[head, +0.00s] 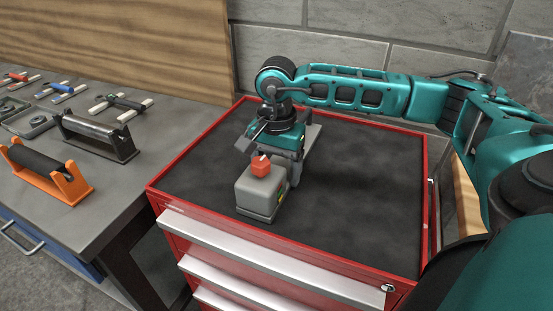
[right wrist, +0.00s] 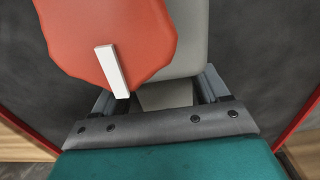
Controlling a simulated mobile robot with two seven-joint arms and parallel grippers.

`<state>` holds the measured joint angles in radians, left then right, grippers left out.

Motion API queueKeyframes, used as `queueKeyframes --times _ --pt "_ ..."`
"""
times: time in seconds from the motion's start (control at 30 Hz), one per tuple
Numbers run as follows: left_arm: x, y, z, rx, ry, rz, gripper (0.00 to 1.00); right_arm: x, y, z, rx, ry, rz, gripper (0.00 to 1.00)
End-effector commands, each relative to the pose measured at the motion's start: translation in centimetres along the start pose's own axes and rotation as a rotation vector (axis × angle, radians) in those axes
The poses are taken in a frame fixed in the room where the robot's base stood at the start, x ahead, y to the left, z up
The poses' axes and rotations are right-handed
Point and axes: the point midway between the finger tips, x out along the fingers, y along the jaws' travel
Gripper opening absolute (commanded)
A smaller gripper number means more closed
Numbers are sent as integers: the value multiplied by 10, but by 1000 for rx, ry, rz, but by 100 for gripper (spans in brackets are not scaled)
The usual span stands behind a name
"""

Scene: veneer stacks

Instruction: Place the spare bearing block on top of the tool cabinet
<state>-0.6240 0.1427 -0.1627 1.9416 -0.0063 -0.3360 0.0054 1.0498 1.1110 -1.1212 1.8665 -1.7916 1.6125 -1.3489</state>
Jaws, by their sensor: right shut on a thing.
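The spare bearing block (head: 258,196) is a grey block with an orange-red knob on top. It is upright over the black top of the red tool cabinet (head: 355,185), near its front left part. Its base looks level with the mat, but I cannot tell for sure whether it touches. My right gripper (head: 283,163) is shut on the block from behind. In the right wrist view the grey block (right wrist: 183,40) sits between the fingers, partly hidden by the orange-red knob (right wrist: 115,40) with a white mark. My left gripper is not in view.
A grey workbench (head: 100,190) on the left holds an orange roller stand (head: 45,175), a dark roller stand (head: 98,137) and several hand tools. A wooden panel and block wall stand behind. The cabinet's right side and front are clear.

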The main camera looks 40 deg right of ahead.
Motion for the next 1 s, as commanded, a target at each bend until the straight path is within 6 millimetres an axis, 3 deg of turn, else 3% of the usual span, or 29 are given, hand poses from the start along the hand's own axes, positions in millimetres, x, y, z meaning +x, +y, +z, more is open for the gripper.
queueKeyframes --times 0.3,0.33,0.4,0.57,0.83,1.0 --pt "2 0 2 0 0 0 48 0 -2 0 0 2 -7 0" --pt "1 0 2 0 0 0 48 2 0 0 0 0 -1 77" --pt "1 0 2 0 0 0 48 1 0 0 0 -1 -1 84" --pt "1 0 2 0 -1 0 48 1 0 0 0 -1 -1 99" --pt "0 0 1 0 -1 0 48 0 0 0 0 0 -1 100" --pt "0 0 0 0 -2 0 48 -18 -1 0 0 0 -5 100"
